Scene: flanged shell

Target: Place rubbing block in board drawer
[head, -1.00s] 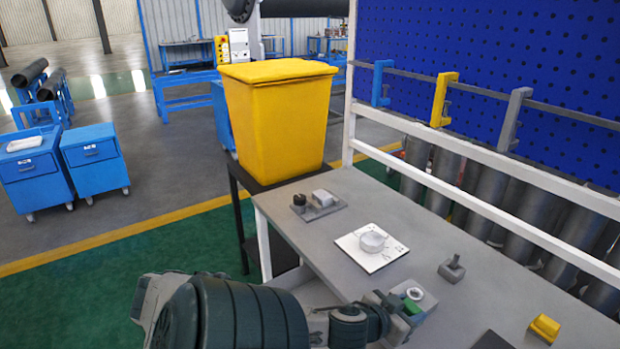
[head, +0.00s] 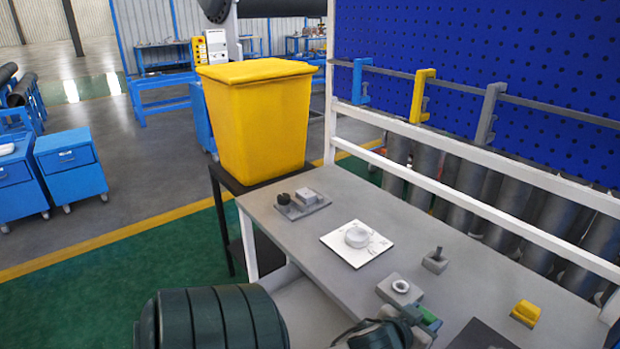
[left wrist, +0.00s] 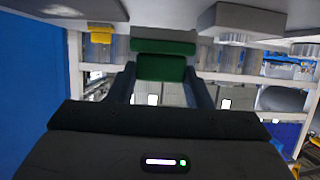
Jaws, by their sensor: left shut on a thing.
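The rubbing block, a green block with a grey-green part (left wrist: 162,67), sits between the two dark fingers of my left gripper (left wrist: 162,84) in the left wrist view. The gripper is shut on it. In the head view my left gripper (head: 418,322) is at the bottom, low over the bench's near side, with a bit of the green block (head: 431,318) showing. Most of the block is hidden there. I cannot make out a board drawer in either view. My right gripper is not in view.
A yellow bin (head: 262,120) stands behind.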

